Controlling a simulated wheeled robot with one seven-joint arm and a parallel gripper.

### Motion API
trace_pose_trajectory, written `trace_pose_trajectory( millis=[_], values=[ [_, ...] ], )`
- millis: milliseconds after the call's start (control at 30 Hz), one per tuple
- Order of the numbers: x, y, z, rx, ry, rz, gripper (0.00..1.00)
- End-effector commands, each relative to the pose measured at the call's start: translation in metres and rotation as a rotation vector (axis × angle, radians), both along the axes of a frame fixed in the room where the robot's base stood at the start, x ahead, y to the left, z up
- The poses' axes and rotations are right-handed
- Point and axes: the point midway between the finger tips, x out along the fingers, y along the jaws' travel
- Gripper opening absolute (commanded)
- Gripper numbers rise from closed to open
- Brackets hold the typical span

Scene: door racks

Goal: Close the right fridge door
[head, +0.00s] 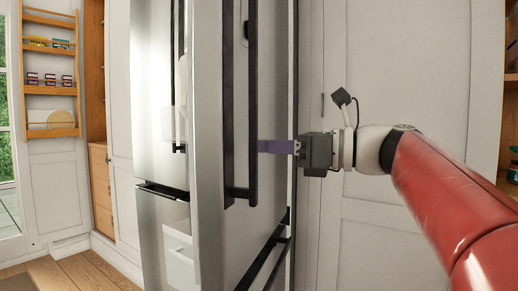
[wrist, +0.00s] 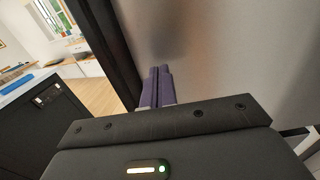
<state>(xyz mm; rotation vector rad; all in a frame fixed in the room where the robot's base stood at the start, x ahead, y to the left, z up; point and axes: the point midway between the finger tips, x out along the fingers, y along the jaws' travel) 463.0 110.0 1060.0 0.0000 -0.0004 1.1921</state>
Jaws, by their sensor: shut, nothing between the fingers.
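The right fridge door (head: 275,75) stands open in the head view, its silver outer face turned to the right and its pale edge toward me. Its long black handle (head: 252,100) runs down this face. My gripper (head: 262,146) is at the outer face, just right of the handle, with its purple fingers pointing left. In the wrist view the fingers (wrist: 158,85) are together and empty, close to the silver door surface (wrist: 225,55); I cannot tell whether they touch it. The dark handle (wrist: 105,45) is left of them. The left fridge door (head: 152,85) looks closed.
A lower drawer handle (head: 265,258) sticks out below the right door. White panels (head: 400,80) stand behind my arm. A wooden rack (head: 50,85) hangs at the far left above open wood floor (head: 85,268). The wrist view shows a dark counter unit (wrist: 40,120) at left.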

Motion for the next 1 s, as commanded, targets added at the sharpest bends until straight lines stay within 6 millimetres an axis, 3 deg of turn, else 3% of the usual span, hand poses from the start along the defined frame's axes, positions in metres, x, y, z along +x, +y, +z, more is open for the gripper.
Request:
trace_pose_trajectory(
  millis=[200, 767, 1000],
  values=[
    [0.007, 0.018, -0.001, -0.001, 0.001, 0.001, 0.0],
    [0.009, 0.024, 0.0, -0.001, 0.001, -0.01, 0.0],
    [0.016, 0.045, 0.001, 0.002, 0.002, -0.063, 0.0]
  ],
)
